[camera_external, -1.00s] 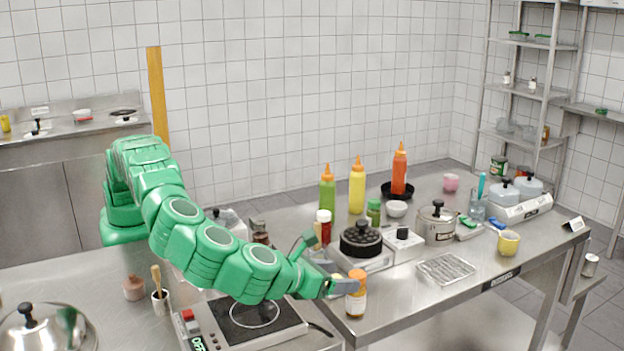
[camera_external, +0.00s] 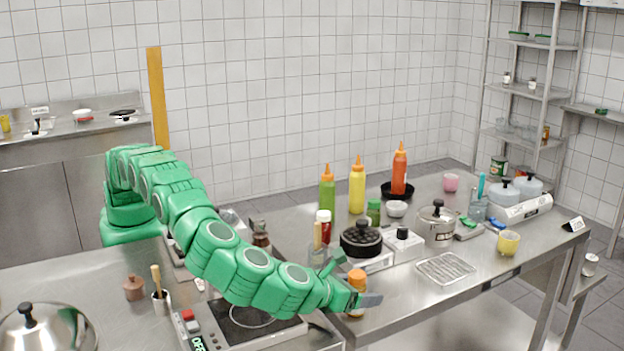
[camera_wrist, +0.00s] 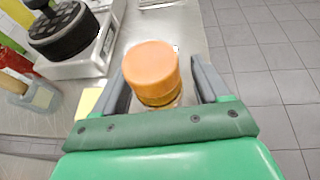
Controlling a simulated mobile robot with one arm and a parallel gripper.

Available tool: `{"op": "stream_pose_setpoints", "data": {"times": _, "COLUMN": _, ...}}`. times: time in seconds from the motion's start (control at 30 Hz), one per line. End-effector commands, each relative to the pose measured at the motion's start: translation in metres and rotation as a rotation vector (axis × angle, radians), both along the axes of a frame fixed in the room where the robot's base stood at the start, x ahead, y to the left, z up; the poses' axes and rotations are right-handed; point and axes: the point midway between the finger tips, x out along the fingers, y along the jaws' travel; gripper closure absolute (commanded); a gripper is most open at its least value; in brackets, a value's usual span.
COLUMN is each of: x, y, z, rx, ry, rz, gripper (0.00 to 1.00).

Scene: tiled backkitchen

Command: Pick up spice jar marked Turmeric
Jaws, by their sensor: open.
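A small spice jar with an orange cap (camera_external: 357,278) stands upright near the front edge of the steel table. It also shows in the wrist view, where its orange cap (camera_wrist: 151,70) sits between my two fingers. Its label is not readable, so I cannot tell whether it says Turmeric. My gripper (camera_external: 350,290) is at the jar, and in the wrist view my gripper (camera_wrist: 162,85) is open with one grey finger on each side. Space shows between the jar and the right finger. The arm hides part of the jar's lower body in the external view.
Green (camera_external: 327,190), yellow (camera_external: 357,187) and orange-red (camera_external: 399,170) squeeze bottles stand further back. A wire rack (camera_external: 446,268) lies to the right. The table edge and open floor (camera_wrist: 265,80) are close by.

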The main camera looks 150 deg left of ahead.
Motion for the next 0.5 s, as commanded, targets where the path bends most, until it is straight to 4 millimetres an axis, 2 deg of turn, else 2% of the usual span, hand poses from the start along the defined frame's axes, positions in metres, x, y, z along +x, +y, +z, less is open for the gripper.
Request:
{"op": "stream_pose_setpoints", "data": {"times": 0.1, "x": -0.001, "y": 0.0076, "z": -0.0038, "rx": 0.0, "ry": 0.0, "rz": 0.001, "gripper": 0.26}}
{"op": "stream_pose_setpoints", "data": {"times": 0.3, "x": -0.001, "y": 0.0083, "z": -0.0033, "rx": 0.001, "ry": -0.001, "rz": 0.0, "gripper": 0.26}}
{"op": "stream_pose_setpoints", "data": {"times": 0.37, "x": -0.001, "y": 0.0083, "z": -0.0031, "rx": 0.001, "ry": -0.001, "rz": 0.0, "gripper": 0.34}}
{"op": "stream_pose_setpoints", "data": {"times": 0.5, "x": -0.001, "y": 0.0083, "z": -0.003, "rx": 0.001, "ry": -0.001, "rz": 0.0, "gripper": 0.55}}
